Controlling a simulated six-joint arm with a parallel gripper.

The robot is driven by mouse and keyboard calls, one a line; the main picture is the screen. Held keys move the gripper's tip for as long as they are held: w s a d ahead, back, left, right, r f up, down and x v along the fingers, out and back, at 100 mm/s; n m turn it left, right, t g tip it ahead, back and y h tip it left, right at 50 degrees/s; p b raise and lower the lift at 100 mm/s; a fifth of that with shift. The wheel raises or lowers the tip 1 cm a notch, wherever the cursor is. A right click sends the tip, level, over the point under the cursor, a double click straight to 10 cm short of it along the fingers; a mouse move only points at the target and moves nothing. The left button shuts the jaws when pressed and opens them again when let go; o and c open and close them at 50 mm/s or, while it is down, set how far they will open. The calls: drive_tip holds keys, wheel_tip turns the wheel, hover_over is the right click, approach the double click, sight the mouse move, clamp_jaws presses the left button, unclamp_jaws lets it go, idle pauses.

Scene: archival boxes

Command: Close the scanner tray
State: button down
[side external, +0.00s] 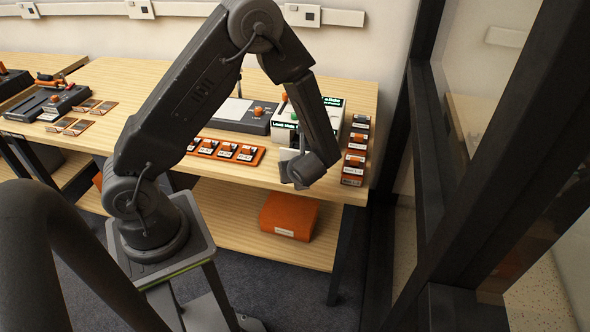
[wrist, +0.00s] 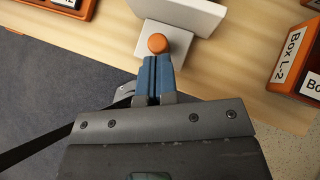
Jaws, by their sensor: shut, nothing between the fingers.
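The scanner (side external: 335,112) is a white box with a lit green display at the right end of the table. In the wrist view, a white tray (wrist: 148,33) with a round orange knob (wrist: 158,43) extends from a white block (wrist: 190,12) towards the table's front edge. My gripper (wrist: 157,62) has blue fingers pressed together, empty, with their tips right by the knob on its front side. I cannot tell whether they touch it. In the side view my wrist (side external: 308,170) is at the table's front edge and hides the fingers and much of the tray.
Labelled boxes (side external: 355,150) stand in a row to the right of the scanner; one box (wrist: 290,65) shows close in the wrist view. An orange rack (side external: 225,151) lies to the left. An orange box (side external: 289,215) sits on the lower shelf. A dark frame (side external: 430,150) stands at right.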

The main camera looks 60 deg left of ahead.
drive_tip(key=shift+a, duration=0.1)
drive_tip(key=w+a, duration=0.7)
idle(0.4)
drive_tip(key=d, duration=0.1)
drive_tip(key=s+d, duration=0.1)
drive_tip(key=d, duration=0.2)
drive_tip(key=shift+s+d, duration=0.25)
drive_tip(key=shift+d, duration=0.05)
drive_tip(key=v, duration=1)
drive_tip(key=s+d+r+n+t+h, duration=0.1)
drive_tip(key=s+d+r+n+h, duration=0.3)
drive_tip(key=s+r+n, duration=0.5)
drive_tip(key=s+d+r+n+t+h, duration=0.1)
drive_tip(key=s+d+r+n+h, duration=0.3)
drive_tip(key=s+r+n, duration=0.6)
drive_tip(key=r+n+h, duration=0.1)
drive_tip(key=n, duration=0.1)
drive_tip(key=shift+n+t, duration=0.3)
